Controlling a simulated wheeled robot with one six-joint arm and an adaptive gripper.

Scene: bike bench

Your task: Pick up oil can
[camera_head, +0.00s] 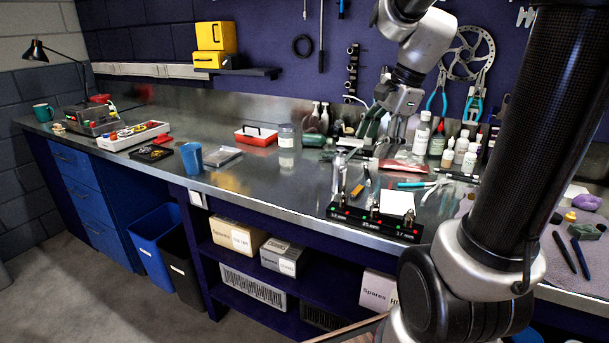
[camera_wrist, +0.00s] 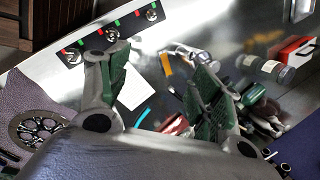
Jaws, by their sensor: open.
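I cannot tell for sure which container is the oil can. Small dark bottles with narrow tops (camera_head: 314,117) stand at the back of the bench, left of my gripper. White bottles with green labels (camera_head: 422,133) stand to its right. My gripper (camera_head: 373,141) is above the back of the bench, with its fingers spread, pointing down and nothing between them. In the wrist view my gripper (camera_wrist: 160,68) shows two green-padded fingers wide apart. Dark bottles (camera_wrist: 268,112) show beyond the right finger, partly hidden by it.
A metal bench (camera_head: 262,178) carries a glass jar (camera_head: 286,137), a red case (camera_head: 256,136), a blue cup (camera_head: 191,158) and a black rack with lights (camera_head: 372,222). A red pouch (camera_head: 403,166) and loose tools lie below my gripper. A pegboard wall (camera_head: 275,45) stands close behind.

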